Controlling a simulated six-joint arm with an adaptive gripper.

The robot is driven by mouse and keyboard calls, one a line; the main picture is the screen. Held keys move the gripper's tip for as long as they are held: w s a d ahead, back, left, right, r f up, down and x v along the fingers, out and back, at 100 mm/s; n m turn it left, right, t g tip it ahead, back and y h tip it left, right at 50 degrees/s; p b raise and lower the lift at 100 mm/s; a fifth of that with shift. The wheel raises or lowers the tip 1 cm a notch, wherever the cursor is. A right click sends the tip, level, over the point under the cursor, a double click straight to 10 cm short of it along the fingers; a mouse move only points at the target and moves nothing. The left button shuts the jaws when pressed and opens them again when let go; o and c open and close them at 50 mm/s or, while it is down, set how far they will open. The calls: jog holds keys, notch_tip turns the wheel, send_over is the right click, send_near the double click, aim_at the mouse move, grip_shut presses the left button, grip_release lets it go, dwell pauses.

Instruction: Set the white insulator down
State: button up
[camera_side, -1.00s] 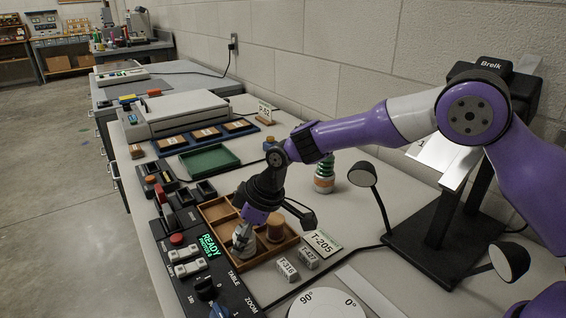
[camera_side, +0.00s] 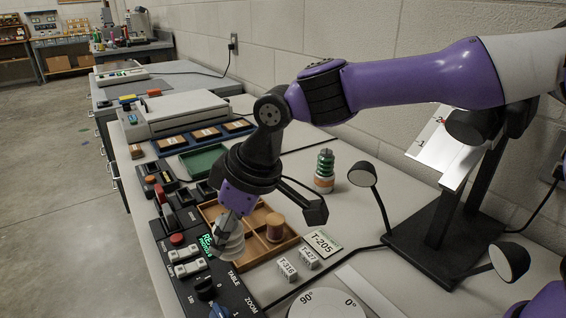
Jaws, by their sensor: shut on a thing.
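The white insulator (camera_side: 231,246) is a pale ribbed piece. My gripper (camera_side: 230,224) is shut on its top and holds it, slightly tilted, at the left edge of the wooden compartment tray (camera_side: 262,254), in front of the control panel's green display (camera_side: 207,243). Whether it touches anything below I cannot tell. The tray has several compartments. A brown spool-like piece (camera_side: 275,229) stands in a right compartment. My wrist hides the tray's far left part.
A green and orange insulator (camera_side: 324,172) stands behind the tray. Label blocks (camera_side: 287,268) and the T-205 card (camera_side: 321,242) lie to the right. A green tray (camera_side: 203,160) is farther back. Two lamps (camera_side: 362,174) stand near the black stand.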

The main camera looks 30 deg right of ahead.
jog(key=w+d+f+m, duration=0.1)
jog(key=w+d+f, duration=0.1)
jog(key=w+d, duration=0.2)
jog(key=w+d+f+m, duration=0.1)
jog(key=w+d+f, duration=0.1)
jog(key=w+d, duration=0.2)
jog(key=w+d+f+m+h, duration=0.1)
jog(key=w+d+f, duration=0.1)
jog(key=w+d, duration=0.2)
jog(key=shift+w+d+f+m+t, duration=0.15)
jog(key=shift+w+d+m+t, duration=0.05)
jog(key=shift+w, duration=0.45)
jog(key=shift+w+d+f+m+t, duration=0.15)
jog(key=shift+w+m+t, duration=0.05)
jog(key=shift+w, duration=0.45)
jog(key=shift+f, duration=2)
jog(key=shift+f, duration=0.15)
jog(key=o, duration=1.2)
